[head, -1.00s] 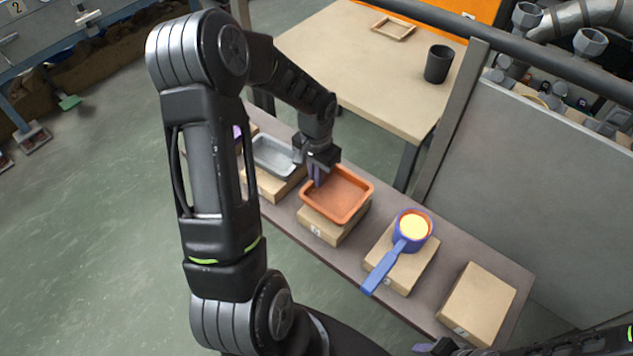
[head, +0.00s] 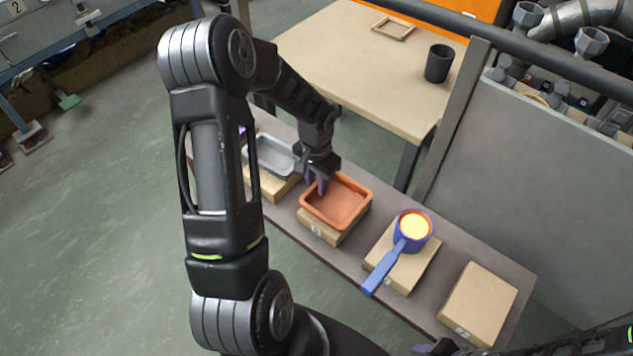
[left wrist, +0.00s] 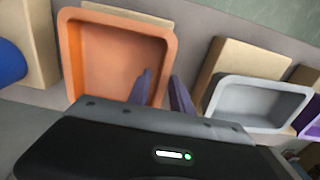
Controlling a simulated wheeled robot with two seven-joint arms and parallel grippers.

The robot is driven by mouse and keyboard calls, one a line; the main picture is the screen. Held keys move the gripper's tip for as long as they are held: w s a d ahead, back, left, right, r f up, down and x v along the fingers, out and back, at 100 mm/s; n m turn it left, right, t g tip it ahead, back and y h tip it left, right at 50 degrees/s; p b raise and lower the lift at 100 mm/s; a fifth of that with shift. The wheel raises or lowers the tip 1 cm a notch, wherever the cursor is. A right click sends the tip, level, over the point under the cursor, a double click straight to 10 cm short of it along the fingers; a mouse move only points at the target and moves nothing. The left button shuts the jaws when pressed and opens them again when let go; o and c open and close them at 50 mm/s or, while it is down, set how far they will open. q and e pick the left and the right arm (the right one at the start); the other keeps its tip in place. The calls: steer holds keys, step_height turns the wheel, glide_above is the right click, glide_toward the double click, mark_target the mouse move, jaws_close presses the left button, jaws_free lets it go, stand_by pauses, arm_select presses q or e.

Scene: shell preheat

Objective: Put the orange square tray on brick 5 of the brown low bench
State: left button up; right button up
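The orange square tray (head: 345,217) sits on a brick (head: 333,236) of the brown low bench (head: 290,221); that brick's label is too small to read. My left gripper (head: 316,184) is at the tray's back left wall, fingers apart. In the left wrist view, the fingers (left wrist: 163,92) straddle the side wall of the tray (left wrist: 112,62) with a visible gap. My right gripper (head: 432,348) barely shows at the bottom edge, mostly cut off.
A grey tray (head: 273,154) sits on the brick to the left. A blue pan with yellow contents (head: 399,249) sits on the brick to the right. The rightmost brick (head: 479,303) is bare. A table (head: 350,70) with a black cup (head: 438,64) stands behind.

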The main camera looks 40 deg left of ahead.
arm_select(q)
steer(key=shift+r, duration=0.1)
step_height(320, 180, up, 12)
steer(key=p, duration=0.1)
stand_by(0.4)
stand_by(1.7)
